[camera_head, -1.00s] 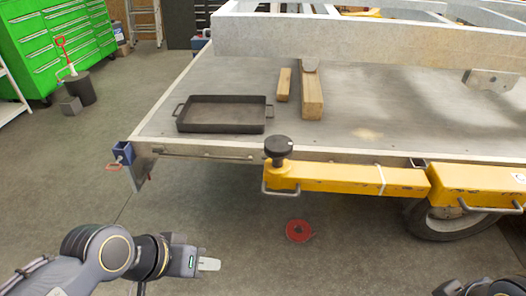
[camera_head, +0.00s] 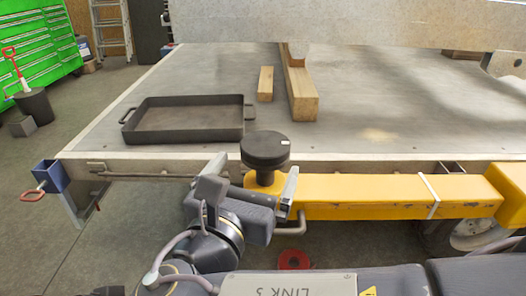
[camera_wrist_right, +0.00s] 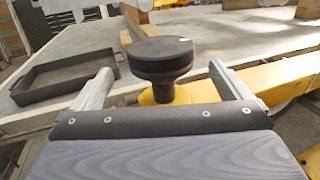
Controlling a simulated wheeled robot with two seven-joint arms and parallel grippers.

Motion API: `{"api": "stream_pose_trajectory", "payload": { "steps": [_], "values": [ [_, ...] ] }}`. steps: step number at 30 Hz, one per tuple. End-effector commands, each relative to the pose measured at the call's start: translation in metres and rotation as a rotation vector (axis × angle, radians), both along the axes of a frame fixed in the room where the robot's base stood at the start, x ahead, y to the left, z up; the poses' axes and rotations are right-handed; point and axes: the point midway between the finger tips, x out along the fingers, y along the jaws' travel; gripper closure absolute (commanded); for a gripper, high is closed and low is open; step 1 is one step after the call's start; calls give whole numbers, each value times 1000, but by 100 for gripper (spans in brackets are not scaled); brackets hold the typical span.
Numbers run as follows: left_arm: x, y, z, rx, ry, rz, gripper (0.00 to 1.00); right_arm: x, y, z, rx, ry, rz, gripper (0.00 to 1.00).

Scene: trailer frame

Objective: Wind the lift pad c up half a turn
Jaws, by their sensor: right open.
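The lift pad c is a black round pad (camera_head: 265,150) with a light mark on its rim, on top of the end of a yellow arm (camera_head: 380,192). My right gripper (camera_head: 254,168) is open at the pad, with one finger to each side of it. In the right wrist view, the pad (camera_wrist_right: 160,58) stands between the two spread fingers of the gripper (camera_wrist_right: 160,70), with gaps on both sides. I cannot tell how far its stem lies between the fingers. My left gripper is not in view.
The trailer bed (camera_head: 190,75) lies behind the pad, with a dark tray (camera_head: 186,136) and wooden blocks (camera_head: 302,95) on it. A blue bracket (camera_head: 50,176) is at the bed's left corner. A red disc (camera_head: 294,260) lies on the floor below.

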Motion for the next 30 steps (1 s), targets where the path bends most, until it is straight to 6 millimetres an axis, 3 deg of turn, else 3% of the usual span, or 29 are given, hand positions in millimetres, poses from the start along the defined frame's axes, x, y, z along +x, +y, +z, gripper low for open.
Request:
{"api": "stream_pose_trajectory", "payload": {
  "steps": [9,21,30],
  "values": [
    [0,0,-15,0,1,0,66,47,-16,-2,3,1,-4,2],
    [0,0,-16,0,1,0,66,57,-19,-1,2,3,-1,2],
    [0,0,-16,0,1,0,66,56,-19,-1,3,2,-1,40]
  ]
}}
